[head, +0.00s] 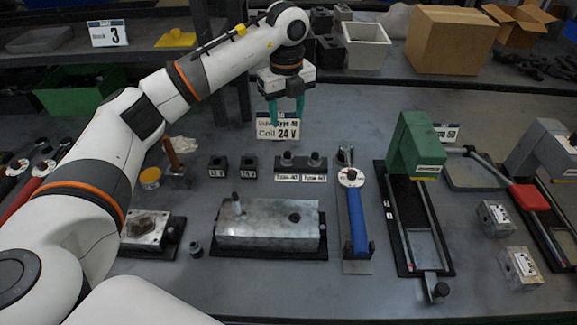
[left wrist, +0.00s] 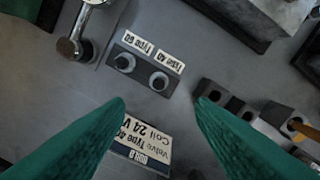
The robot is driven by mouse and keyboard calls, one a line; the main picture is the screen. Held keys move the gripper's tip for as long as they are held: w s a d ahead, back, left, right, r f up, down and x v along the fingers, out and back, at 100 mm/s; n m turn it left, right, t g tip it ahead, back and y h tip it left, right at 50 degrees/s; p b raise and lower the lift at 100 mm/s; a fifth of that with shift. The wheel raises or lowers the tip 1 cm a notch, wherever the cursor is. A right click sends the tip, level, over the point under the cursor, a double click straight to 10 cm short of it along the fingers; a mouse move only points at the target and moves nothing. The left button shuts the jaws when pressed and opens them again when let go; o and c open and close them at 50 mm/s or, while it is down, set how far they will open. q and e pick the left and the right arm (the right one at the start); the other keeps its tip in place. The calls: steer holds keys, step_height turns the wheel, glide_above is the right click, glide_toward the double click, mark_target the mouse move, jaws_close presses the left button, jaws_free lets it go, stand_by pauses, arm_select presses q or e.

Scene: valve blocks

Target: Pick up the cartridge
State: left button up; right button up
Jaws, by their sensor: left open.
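Two dark cartridges, the left one (head: 287,158) and the right one (head: 314,159), stand upright in a small holder (head: 300,169) with type labels on its front. In the left wrist view they show as round tops (left wrist: 124,63) and (left wrist: 159,81), just beyond the fingertips. My left gripper (head: 286,116) has teal fingers, open and empty, above and behind the holder. Its fingers also show in the left wrist view (left wrist: 160,106), apart from the cartridges. A card (head: 278,131) behind the holder reads valve Type-40, coil 24 V. My right gripper is out of view.
A metal valve block (head: 268,222) with an upright pin and a hole lies in front. Two black coil blocks (head: 218,166) (head: 249,168) stand left of the holder.

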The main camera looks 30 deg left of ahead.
mark_target(288, 154)
arm_select(q)
step_height(288, 154, down, 13)
steer(key=shift+d+r+p, duration=0.1)
steer(key=shift+d+p, duration=0.05)
steer(key=shift+p, duration=0.4)
steer(key=c, duration=1)
